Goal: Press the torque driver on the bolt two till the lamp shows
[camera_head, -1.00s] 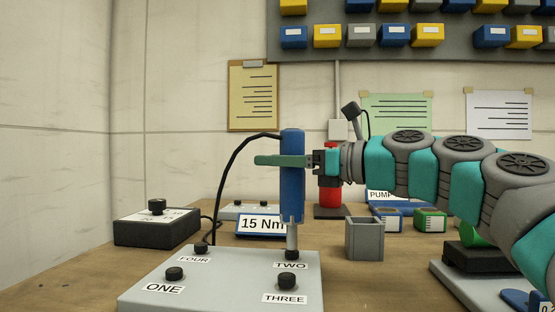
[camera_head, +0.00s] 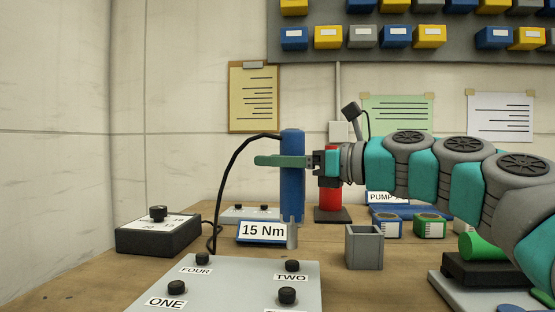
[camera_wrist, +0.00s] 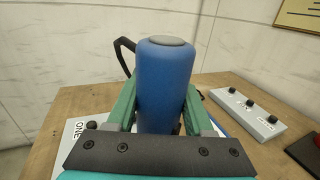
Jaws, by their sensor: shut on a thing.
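The blue torque driver (camera_head: 292,195) hangs upright in my gripper (camera_head: 285,160), whose green fingers are shut on its body. A black cable runs from its top down to the left. Its grey bit (camera_head: 292,236) ends a little above bolt two (camera_head: 292,266), apparently with a small gap. Bolt two is a black knob by the label TWO on the grey plate (camera_head: 235,285). In the wrist view, the driver (camera_wrist: 167,85) stands between both fingers and hides bolt two. I see no lit lamp.
Bolts four (camera_head: 201,258), one (camera_head: 176,288) and three (camera_head: 287,295) are on the same plate. A 15 Nm sign (camera_head: 262,232) stands behind it. A black dial box (camera_head: 158,236) is left, a grey open bin (camera_head: 364,247) right, a red cylinder (camera_head: 330,190) behind.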

